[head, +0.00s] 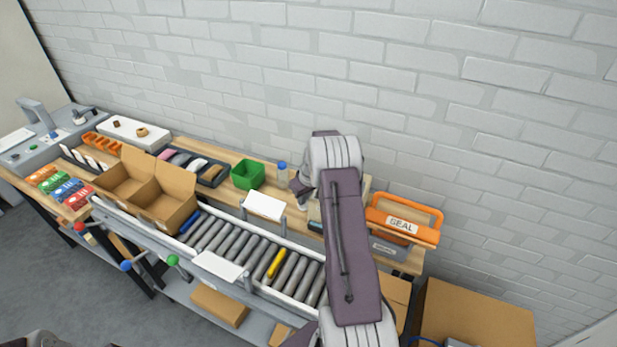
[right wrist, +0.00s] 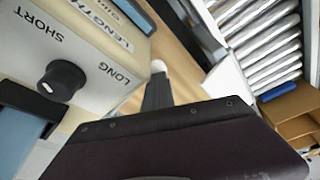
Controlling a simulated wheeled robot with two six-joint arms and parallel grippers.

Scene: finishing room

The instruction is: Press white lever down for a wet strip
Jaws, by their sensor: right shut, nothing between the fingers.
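A pale dispenser (right wrist: 75,50) marked LENGTH, SHORT and LONG, with a black knob (right wrist: 62,80), fills the upper left of the right wrist view. In the head view it is mostly hidden behind my right arm. A round white tip, which looks like the knob of the white lever (right wrist: 158,66), shows beside the dispenser. My right gripper (right wrist: 158,82) is shut and empty, its dark fingers right at this knob; I cannot tell whether they touch. In the head view my right gripper (head: 297,187) is small, over the back of the bench. My left gripper is out of view.
An orange SEAL tool (head: 404,222) stands right of my arm. A blue-capped bottle (head: 282,174) and a green bin (head: 248,174) stand left of the gripper. A roller conveyor (head: 240,245) with an open carton (head: 150,190) runs in front. A brick wall closes the back.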

